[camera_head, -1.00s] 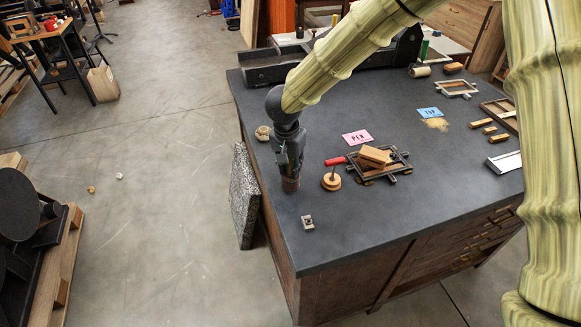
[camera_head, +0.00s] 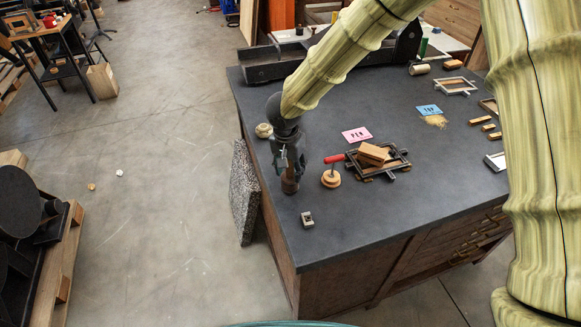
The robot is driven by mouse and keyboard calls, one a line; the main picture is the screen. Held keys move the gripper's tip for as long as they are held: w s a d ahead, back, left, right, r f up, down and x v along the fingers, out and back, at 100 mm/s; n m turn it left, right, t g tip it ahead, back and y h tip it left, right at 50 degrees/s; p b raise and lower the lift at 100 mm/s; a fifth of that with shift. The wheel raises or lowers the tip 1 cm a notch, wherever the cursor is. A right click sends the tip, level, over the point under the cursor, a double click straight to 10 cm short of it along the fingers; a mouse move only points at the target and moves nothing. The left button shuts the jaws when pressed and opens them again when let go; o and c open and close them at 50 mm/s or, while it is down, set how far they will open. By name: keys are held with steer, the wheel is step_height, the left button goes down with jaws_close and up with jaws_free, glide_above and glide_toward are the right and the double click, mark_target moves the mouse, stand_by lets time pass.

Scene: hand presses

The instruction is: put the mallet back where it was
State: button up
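My gripper (camera_head: 290,164) points down over the left part of the dark table top (camera_head: 430,175). A brown, rounded wooden piece (camera_head: 289,186) shows at its fingertips, just above or on the table. It may be the mallet, but the fingers cover most of it, and I cannot tell whether they are shut on it.
A small grey metal piece (camera_head: 307,219) sits near the front left edge. A pale round thing (camera_head: 264,130) lies behind my gripper. Pink (camera_head: 356,135) and blue (camera_head: 429,111) cards lie further back. A long dark metal piece (camera_head: 262,68) lines the back. The front table strip is clear.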

mark_target(288, 180)
steer(key=shift+r, duration=0.1)
step_height(288, 180, up, 12)
steer(key=s+b, duration=0.1)
steer(key=b, duration=0.1)
steer(key=shift+s+a, duration=0.35)
steer(key=shift+a, duration=0.05)
